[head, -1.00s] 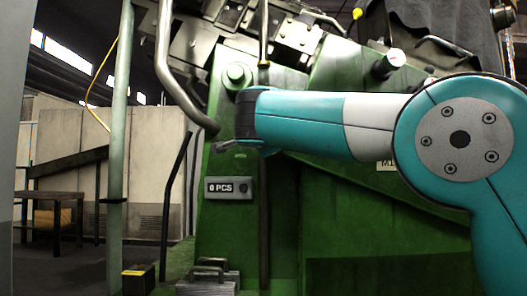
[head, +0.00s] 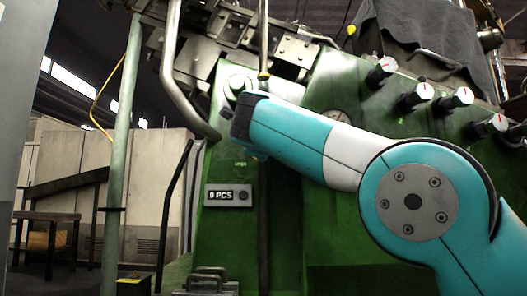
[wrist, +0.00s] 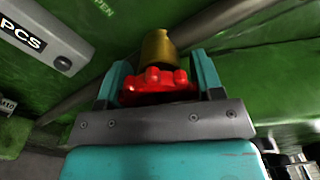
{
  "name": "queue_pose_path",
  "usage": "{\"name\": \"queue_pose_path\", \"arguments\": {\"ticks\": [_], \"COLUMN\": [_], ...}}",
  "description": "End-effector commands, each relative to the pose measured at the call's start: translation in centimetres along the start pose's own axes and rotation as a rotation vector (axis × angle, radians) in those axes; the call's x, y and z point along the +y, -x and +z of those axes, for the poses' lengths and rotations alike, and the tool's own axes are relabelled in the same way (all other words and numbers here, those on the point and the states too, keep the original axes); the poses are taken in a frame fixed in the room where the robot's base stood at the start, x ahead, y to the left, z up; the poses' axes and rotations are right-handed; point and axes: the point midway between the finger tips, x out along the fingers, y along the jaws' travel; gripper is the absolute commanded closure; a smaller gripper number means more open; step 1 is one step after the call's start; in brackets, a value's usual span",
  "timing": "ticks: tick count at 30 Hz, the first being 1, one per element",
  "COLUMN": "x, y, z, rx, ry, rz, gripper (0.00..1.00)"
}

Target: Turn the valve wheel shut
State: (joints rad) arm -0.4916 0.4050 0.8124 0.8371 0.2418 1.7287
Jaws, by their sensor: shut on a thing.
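The red valve wheel (wrist: 155,88) shows in the wrist view, with a brass stem or body (wrist: 157,48) just beyond it. My gripper (wrist: 161,66) has one teal finger on each side of the wheel and is shut on it. The wheel's near edge lies close to the gripper's grey palm bar. In the head view my arm crosses in front of the green machine (head: 330,235), and the wheel and fingers are hidden there.
A grey "8 PCS" counter box (head: 228,195) is fixed to the green panel. A bent grey pipe (head: 172,85) runs down at left. A black fabric cover (head: 430,45) hangs at the upper right.

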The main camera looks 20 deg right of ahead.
Motion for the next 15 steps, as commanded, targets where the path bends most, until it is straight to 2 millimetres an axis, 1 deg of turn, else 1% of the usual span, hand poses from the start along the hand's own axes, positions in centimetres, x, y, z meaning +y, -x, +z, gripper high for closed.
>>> {"name": "queue_pose_path", "arguments": {"ticks": [1, 6, 15], "x": [0.30, 0.22, 0.16], "y": [-0.06, -0.04, -0.06], "z": [-0.15, -0.13, -0.10], "rx": [0.003, 0.003, 0.004], "ry": [-0.032, -0.129, -0.215], "rz": [0.001, 0.002, 0.001], "gripper": [0.63, 0.63, 0.63]}}
